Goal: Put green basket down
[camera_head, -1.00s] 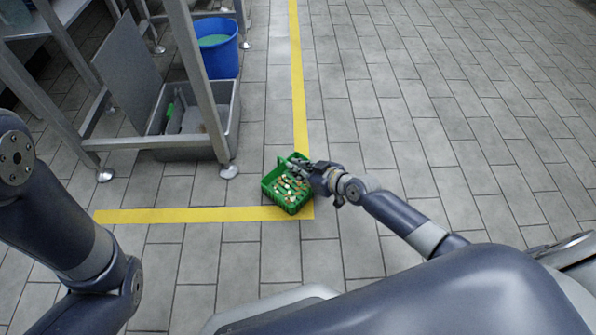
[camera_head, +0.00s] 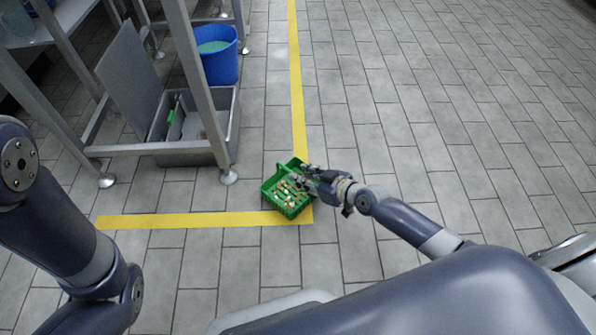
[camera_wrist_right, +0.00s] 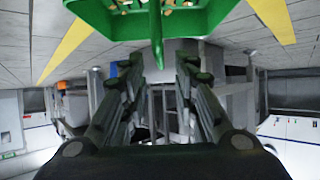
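The green basket (camera_head: 283,208) sits on the floor at the corner of the yellow tape, with several small pale and brown items in it. My right gripper (camera_head: 306,178) is at its right side, with its fingers spread. In the right wrist view the basket (camera_wrist_right: 205,22) is at the top. Its green handle (camera_wrist_right: 156,45) hangs into the gap between the parted fingers of my right gripper (camera_wrist_right: 166,72), with space on both sides. My left arm is at the left edge of the head view; its gripper is out of frame.
A metal table frame (camera_head: 205,95) stands at the upper left with a grey tub (camera_head: 233,125) under it and a blue bucket (camera_head: 222,65) behind. Yellow tape (camera_head: 180,221) marks the floor. The tiled floor to the right is clear.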

